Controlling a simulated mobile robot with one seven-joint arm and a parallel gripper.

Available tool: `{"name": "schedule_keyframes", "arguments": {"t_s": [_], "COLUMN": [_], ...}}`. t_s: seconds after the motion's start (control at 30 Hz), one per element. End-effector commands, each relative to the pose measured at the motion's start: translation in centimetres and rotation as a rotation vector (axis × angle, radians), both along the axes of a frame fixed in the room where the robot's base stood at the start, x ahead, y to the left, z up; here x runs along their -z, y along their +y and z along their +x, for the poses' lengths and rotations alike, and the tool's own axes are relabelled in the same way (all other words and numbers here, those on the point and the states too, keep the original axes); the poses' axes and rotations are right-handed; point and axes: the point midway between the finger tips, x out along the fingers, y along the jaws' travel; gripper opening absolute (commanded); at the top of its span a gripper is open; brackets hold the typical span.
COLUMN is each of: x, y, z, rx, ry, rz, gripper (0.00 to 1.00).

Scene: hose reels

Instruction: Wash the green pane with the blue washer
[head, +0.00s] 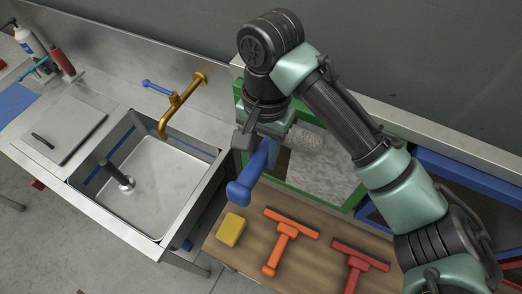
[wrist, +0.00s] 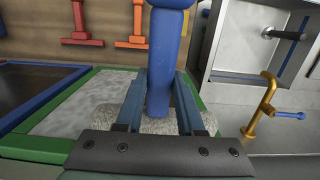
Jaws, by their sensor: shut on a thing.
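My gripper (head: 262,132) is shut on the handle of the blue washer (head: 245,186). In the wrist view the blue handle (wrist: 160,65) stands between the two fingers. The washer's grey fuzzy sleeve (head: 305,139) lies across the green pane; in the wrist view it shows on both sides of the fingers. I cannot tell whether it touches the pane. The green pane has a green frame (wrist: 78,82) and a cloudy, whitish surface (head: 328,180). My arm and gripper hide parts of it in the head view.
On the wooden board lie a yellow sponge (head: 231,229), an orange squeegee (head: 284,239) and a red squeegee (head: 354,263). A blue-framed pane (wrist: 35,85) adjoins the green one. A sink (head: 150,175) with a gold tap (head: 172,107) is at the left.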

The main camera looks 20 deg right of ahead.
Motion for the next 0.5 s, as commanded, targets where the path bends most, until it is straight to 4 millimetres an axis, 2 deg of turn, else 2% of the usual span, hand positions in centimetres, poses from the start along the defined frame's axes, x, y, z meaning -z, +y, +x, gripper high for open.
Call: {"name": "schedule_keyframes", "arguments": {"t_s": [0.5], "x": [-0.03], "y": [-0.61], "z": [0.48], "rx": [0.0], "ry": [-0.001], "rz": [-0.002], "gripper": [0.0]}}
